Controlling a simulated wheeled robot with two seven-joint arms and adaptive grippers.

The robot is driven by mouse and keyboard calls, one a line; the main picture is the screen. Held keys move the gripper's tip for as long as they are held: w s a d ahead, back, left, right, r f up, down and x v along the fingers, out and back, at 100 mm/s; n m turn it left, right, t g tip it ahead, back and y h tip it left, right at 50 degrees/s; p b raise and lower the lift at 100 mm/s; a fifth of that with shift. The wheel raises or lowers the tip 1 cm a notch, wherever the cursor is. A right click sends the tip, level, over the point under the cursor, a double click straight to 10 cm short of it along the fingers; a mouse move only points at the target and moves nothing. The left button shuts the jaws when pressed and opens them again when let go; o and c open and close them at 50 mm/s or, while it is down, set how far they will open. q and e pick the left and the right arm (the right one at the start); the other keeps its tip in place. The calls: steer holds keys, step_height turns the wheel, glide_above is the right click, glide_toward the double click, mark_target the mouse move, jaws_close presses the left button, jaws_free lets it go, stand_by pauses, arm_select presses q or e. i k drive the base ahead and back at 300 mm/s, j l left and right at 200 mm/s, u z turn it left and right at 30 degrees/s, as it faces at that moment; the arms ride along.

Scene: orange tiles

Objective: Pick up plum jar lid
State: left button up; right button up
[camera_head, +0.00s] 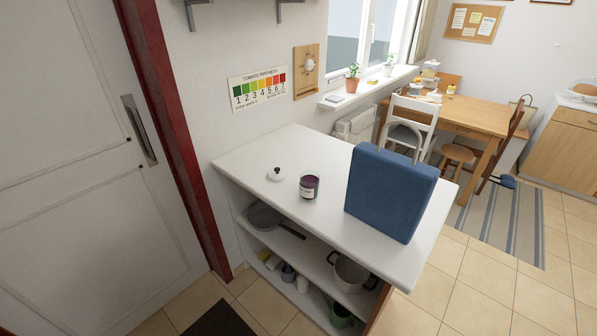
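A dark purple jar with a pale label (309,186) stands upright on the white counter top (330,236). Its top looks dark with a light rim; I cannot tell whether a lid is on it. A small round white lid-like piece with a dark knob (275,175) lies on the counter to the left of the jar, apart from it. Neither of my grippers is in view.
A large blue box (390,192) stands on the counter right of the jar. Shelves below hold a pan (264,217) and a pot (350,271). A door (70,150) is at the left. The counter's front left is clear.

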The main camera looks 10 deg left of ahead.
mark_target(277, 174)
steer(key=i+j+z, duration=0.1)
steer(key=j+z, duration=1)
steer(key=j, duration=0.35)
steer(key=k+j+z, duration=0.1)
steer(key=j+z, duration=0.2)
steer(key=j, duration=0.3)
